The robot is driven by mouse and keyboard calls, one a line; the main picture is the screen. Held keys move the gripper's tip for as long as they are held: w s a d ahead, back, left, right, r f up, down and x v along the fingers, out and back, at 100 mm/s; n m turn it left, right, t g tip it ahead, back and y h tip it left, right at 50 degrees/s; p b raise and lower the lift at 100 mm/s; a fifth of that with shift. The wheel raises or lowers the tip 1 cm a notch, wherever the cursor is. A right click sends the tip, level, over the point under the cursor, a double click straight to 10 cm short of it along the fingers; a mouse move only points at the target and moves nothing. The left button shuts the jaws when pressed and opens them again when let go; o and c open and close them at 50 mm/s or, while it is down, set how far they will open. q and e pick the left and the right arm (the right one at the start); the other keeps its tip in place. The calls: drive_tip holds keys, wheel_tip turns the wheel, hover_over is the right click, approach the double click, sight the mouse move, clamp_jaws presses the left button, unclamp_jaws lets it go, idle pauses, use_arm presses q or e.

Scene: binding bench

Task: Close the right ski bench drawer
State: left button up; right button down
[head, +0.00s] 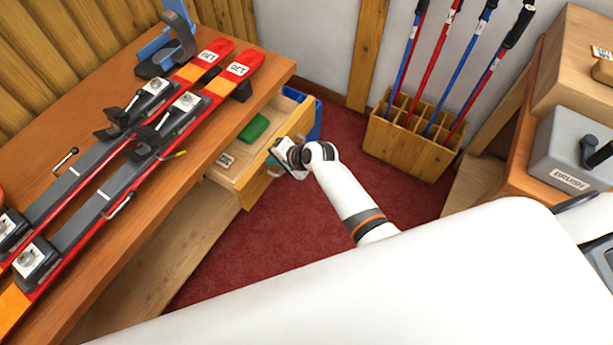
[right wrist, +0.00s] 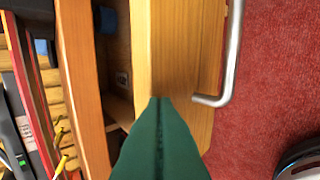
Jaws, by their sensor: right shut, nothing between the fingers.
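The right ski bench drawer (head: 236,172) stands open under the right end of the bench. A green block (head: 254,128) and a small white label show inside it. My right gripper (head: 284,154) is at the outer side of the drawer's front panel. In the right wrist view its green fingers (right wrist: 160,100) are shut and empty, with their tips at the edge of the wooden front panel (right wrist: 180,50). The metal handle (right wrist: 233,55) is to the right of the fingers and not held. Whether the fingertips touch the panel, I cannot tell. My left gripper is not in view.
Red skis (head: 150,115) with bindings lie on the bench top (head: 95,85). A blue bin (head: 316,122) stands behind the drawer. A wooden rack (head: 408,145) holds several ski poles. A grey box labelled BRUSH (head: 567,150) is at the right. Red carpet (head: 240,250) is clear before the drawer.

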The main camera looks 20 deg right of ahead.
sight(255, 158)
drive_tip(key=w+a, duration=0.1)
drive_tip(key=w, duration=0.1)
drive_tip(key=w+a+b, duration=0.1)
drive_tip(key=w+a, duration=0.2)
drive_tip(key=shift+w+a+b, duration=0.3)
drive_tip(key=shift+w+b, duration=0.1)
